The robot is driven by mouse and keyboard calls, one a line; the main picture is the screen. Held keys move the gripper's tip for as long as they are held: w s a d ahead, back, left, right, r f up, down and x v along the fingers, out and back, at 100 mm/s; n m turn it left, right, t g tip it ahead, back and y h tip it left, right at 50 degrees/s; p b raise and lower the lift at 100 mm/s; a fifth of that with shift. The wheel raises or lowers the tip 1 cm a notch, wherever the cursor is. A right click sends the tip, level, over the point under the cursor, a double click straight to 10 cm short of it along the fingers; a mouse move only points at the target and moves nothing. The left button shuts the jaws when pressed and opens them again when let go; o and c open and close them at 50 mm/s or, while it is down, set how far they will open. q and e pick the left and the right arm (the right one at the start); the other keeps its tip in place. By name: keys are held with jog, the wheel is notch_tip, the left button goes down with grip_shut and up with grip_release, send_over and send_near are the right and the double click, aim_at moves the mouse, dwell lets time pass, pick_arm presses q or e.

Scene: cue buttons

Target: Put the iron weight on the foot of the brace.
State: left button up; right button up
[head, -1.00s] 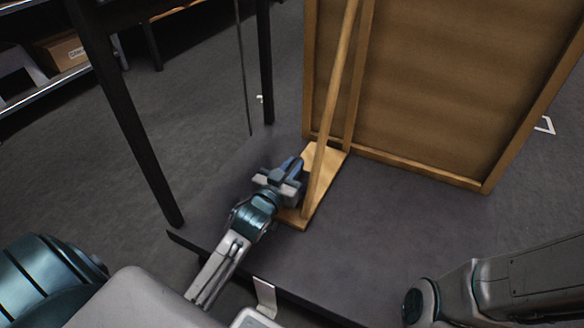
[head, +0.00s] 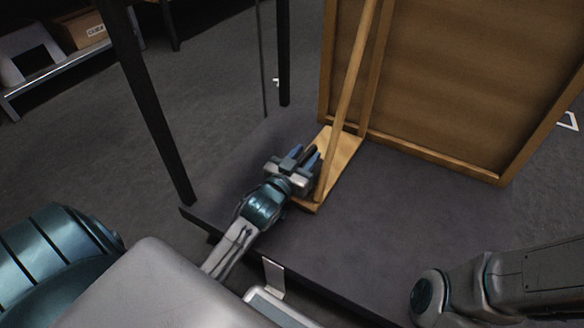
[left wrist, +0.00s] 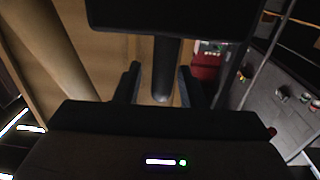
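The brace (head: 345,105) is a slanting wooden strut beside the wooden panel. Its flat wooden foot (head: 343,150) lies on the dark platform. My left gripper (head: 304,158) is at the foot's left side, low by the strut. A dark rounded bar, seemingly the iron weight (head: 309,152), shows between its fingers. In the left wrist view the gripper's two fingers (left wrist: 160,82) stand either side of a dark upright bar, with a thin gap visible on the left. Whether they grip it is unclear. The weight's underside is hidden. My right gripper is out of view.
The framed wooden panel (head: 440,80) stands behind the brace. Black legs (head: 150,110) rise at the left. A shelf with a cardboard box (head: 82,30) is at the far left. The platform (head: 390,220) is clear right of the foot.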

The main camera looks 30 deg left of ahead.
pick_arm(q)
jog(key=s+p, duration=0.2)
jog(key=s, duration=0.9)
jog(key=shift+d, duration=0.15)
jog(key=shift+w+r, duration=0.1)
jog(key=shift+r, duration=0.05)
